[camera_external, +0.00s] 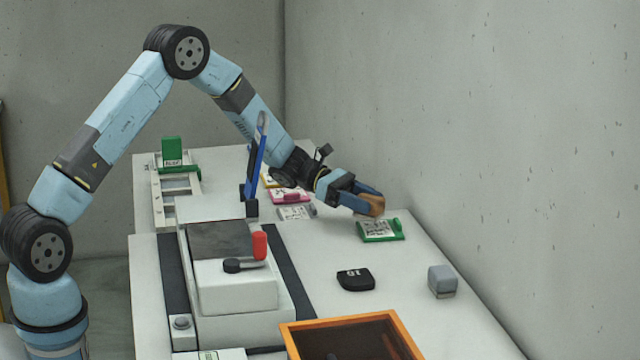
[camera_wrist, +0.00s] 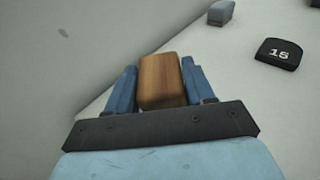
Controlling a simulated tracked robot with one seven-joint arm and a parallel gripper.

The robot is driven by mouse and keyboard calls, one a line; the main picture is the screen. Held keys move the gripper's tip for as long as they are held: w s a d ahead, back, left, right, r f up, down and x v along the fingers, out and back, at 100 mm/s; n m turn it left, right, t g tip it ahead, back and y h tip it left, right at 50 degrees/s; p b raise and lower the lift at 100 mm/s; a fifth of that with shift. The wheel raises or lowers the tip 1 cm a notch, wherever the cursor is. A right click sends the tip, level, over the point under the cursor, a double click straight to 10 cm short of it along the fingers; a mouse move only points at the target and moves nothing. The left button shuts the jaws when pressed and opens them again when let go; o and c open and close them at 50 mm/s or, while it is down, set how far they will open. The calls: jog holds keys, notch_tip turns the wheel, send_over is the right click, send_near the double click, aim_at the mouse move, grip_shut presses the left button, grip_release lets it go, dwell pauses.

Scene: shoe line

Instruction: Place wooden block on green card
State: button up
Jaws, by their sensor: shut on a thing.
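A brown wooden block (camera_external: 373,205) is between the blue fingers of my gripper (camera_external: 362,200). In the wrist view the block (camera_wrist: 160,80) sits upright between the two fingers, which press on its sides. The green card (camera_external: 381,231), with a white printed face, lies on the white table just below and slightly right of the block in the external view. The block appears to be above the card's back edge; whether they touch I cannot tell. The card does not show in the wrist view.
A black piece marked 15 (camera_external: 355,279) and a grey block (camera_external: 442,281) lie nearer the front. Pink (camera_external: 290,196) and white (camera_external: 296,212) cards lie left of my gripper. An orange-rimmed bin (camera_external: 296,345) stands at the front. A wall runs along the right.

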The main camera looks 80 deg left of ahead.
jog(key=shift+f, duration=1.7)
jog(key=o, duration=1.2)
jog(key=shift+c, duration=0.2)
jog(key=v, duration=1.2)
jog(key=shift+r, duration=0.1)
